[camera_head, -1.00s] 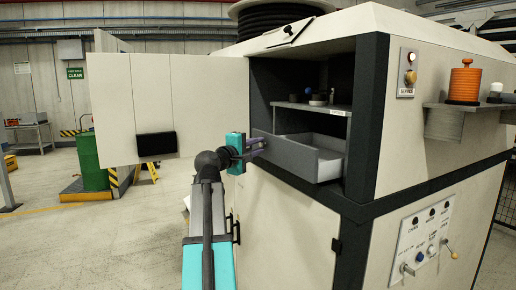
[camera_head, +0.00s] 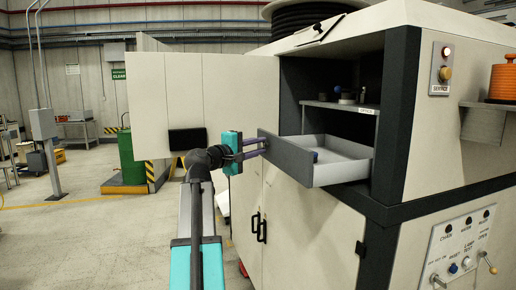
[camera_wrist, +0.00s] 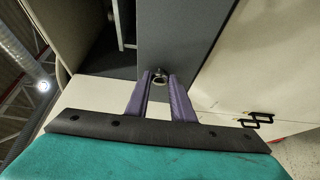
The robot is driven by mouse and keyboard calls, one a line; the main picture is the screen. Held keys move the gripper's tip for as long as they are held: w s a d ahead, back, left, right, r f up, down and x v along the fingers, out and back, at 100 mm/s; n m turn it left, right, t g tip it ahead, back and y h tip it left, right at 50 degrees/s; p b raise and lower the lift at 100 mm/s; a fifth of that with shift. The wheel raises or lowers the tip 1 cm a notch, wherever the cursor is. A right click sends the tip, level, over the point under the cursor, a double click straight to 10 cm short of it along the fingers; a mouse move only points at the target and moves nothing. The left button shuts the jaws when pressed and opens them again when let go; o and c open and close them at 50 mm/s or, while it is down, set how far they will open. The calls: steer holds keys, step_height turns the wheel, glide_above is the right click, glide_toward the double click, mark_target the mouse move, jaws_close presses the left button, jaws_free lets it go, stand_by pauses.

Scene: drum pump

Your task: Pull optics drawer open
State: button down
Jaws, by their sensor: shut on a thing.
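The grey optics drawer (camera_head: 312,164) sticks well out of the cabinet bay below a shelf. In the wrist view, my gripper (camera_wrist: 160,82) is shut on a small metal knob (camera_wrist: 160,75) on the grey drawer front (camera_wrist: 185,40). The knob's lower part is hidden between the fingers.
The open cabinet door (camera_head: 205,100) stands left of my gripper. A shelf (camera_head: 340,106) with small parts is above the drawer. Lower cabinet doors (camera_head: 300,225) with black handles (camera_head: 259,228) are below.

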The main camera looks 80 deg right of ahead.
steer(key=shift+s+f, duration=0.1)
steer(key=shift+s, duration=0.15)
steer(key=c, duration=1.5)
jaws_free()
steer(key=shift+c, duration=0.2)
steer(key=shift+w+a, duration=0.35)
steer(key=shift+a, duration=0.2)
steer(key=b+v, duration=0.2)
steer(key=v, duration=1)
steer(key=shift+a, duration=0.2)
steer(key=shift+w, duration=0.15)
